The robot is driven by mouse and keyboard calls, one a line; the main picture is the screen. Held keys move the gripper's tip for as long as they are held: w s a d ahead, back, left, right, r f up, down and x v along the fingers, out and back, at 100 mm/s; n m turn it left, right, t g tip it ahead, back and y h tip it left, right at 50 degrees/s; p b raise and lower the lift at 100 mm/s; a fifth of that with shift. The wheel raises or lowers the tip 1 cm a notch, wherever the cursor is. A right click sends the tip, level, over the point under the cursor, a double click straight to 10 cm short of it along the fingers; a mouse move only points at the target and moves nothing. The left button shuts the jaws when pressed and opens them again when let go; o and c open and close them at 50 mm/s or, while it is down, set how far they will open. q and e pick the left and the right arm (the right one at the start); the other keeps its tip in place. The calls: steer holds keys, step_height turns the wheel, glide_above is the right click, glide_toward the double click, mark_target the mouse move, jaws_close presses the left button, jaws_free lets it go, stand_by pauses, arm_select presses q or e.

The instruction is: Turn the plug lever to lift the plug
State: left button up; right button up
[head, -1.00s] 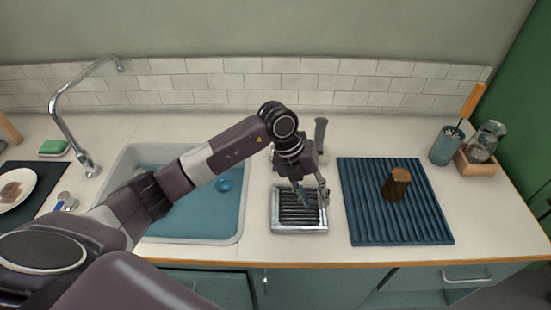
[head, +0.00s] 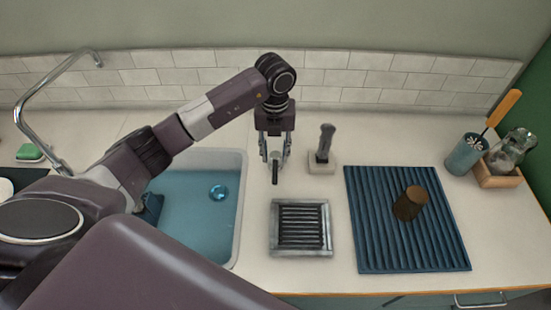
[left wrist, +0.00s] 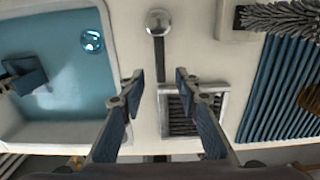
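The plug lever (left wrist: 158,22) has a round metal hub and a dark bar, and lies on the counter just right of the sink. In the head view only the dark bar (head: 275,178) shows, below my left gripper; the gripper hides the hub. My left gripper (head: 275,158) points down over the lever. In the left wrist view its fingers (left wrist: 158,82) are apart, with the bar in the gap between them; I see no contact. A shiny blue round piece (head: 218,192), seemingly the plug, sits in the blue water of the sink (head: 243,165).
A metal grid tray (head: 329,230) lies in front of the lever. A brush on a white base (head: 321,168) stands to its right. A ribbed blue mat (head: 365,235) holds a brown cylinder (head: 410,204). The faucet (head: 40,150) rises at the sink's left.

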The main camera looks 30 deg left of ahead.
mark_target(275, 173)
arm_select(q)
steer(key=f, duration=0.1)
steer(key=f+p, duration=0.1)
steer(key=f, duration=0.1)
steer(key=s+f, duration=0.1)
steer(key=shift+s+d+f, duration=0.1)
steer(key=shift+d+f, duration=0.05)
steer(key=shift+d, duration=0.1)
steer(key=shift+w+f+p, duration=0.2)
steer(key=shift+f+p, duration=0.2)
steer(key=shift+f, duration=1.05)
steer(key=c, duration=0.7)
jaws_close()
steer(key=shift+a, duration=0.1)
arm_select(e)
steer(key=shift+s+r, duration=0.9)
steer(key=shift+s, duration=0.1)
steer(key=shift+d, duration=0.1)
